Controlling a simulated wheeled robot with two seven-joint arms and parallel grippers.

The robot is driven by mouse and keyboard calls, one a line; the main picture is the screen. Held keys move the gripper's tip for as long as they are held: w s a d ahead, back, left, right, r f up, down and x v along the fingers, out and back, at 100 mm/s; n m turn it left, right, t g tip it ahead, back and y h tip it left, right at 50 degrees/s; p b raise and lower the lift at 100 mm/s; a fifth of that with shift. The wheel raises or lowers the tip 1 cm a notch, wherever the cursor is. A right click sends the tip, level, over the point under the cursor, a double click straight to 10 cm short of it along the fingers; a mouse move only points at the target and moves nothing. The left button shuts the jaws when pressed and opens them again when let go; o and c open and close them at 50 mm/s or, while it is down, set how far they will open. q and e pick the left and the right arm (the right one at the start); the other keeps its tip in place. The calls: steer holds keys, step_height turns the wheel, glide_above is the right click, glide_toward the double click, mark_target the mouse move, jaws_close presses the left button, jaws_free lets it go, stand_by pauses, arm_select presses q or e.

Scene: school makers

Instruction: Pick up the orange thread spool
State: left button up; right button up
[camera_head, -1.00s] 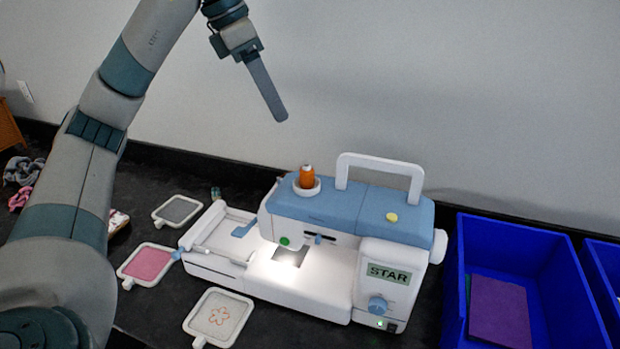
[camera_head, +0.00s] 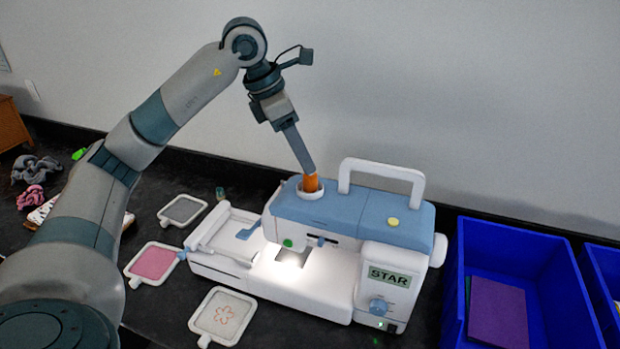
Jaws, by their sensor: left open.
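The orange thread spool (camera_head: 311,184) stands upright in a white round holder on top of the blue and white sewing machine (camera_head: 330,207). My left gripper (camera_head: 309,170) points down from above, its fingertips right at the top of the spool and hiding its upper part. The gripper is open; it shows edge-on, so I see only one finger clearly and cannot tell whether it touches the spool. My right gripper is not in view.
The white carrying handle (camera_head: 380,168) rises just right of the spool. Several embroidery hoops, one with pink cloth (camera_head: 152,263), lie left of the machine. A blue bin (camera_head: 515,240) holding purple cloth (camera_head: 497,312) stands at the right.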

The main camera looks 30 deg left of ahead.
mark_target(310, 181)
arm_select(q)
steer(key=shift+w+d+f, duration=0.1)
steer(key=shift+d+f, duration=0.05)
steer(key=shift+f, duration=0.2)
steer(key=shift+f, duration=0.15)
steer(key=shift+p+x, duration=1.4)
steer(key=shift+x, duration=0.5)
steer(key=shift+w+f, duration=0.15)
steer(key=shift+f, duration=0.45)
steer(key=c, duration=1.1)
